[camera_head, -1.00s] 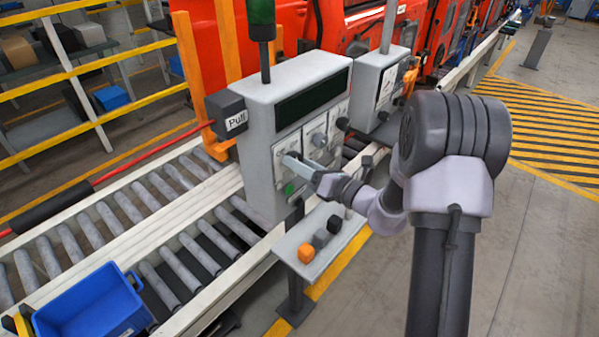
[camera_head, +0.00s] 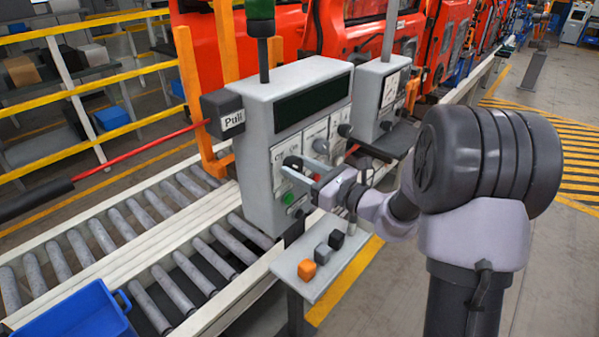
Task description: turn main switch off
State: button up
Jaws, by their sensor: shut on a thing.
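The grey control box (camera_head: 262,140) stands beside the conveyor. On its front panel, a dark knob with some red (camera_head: 293,163) sits at the left, at the tips of my gripper; its label is too small to read, so I cannot tell for certain that it is the main switch. My gripper (camera_head: 308,176) reaches in from the right and is shut on this knob. The fingers partly hide the knob and the panel around it. A green button (camera_head: 288,198) is below and left of the fingers.
A small shelf (camera_head: 330,272) with orange, grey and black blocks juts out below the gripper. A second grey box (camera_head: 368,100) stands behind at right, and a black handle (camera_head: 362,143) sticks out near it. A blue bin (camera_head: 75,315) is at lower left.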

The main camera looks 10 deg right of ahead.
dwell(0.4)
jog(key=o, duration=1.4)
jog(key=v, duration=1.7)
jog(key=shift+s+d+b, duration=0.1)
jog(key=shift+s+b, duration=0.05)
jog(key=shift+b, duration=0.25)
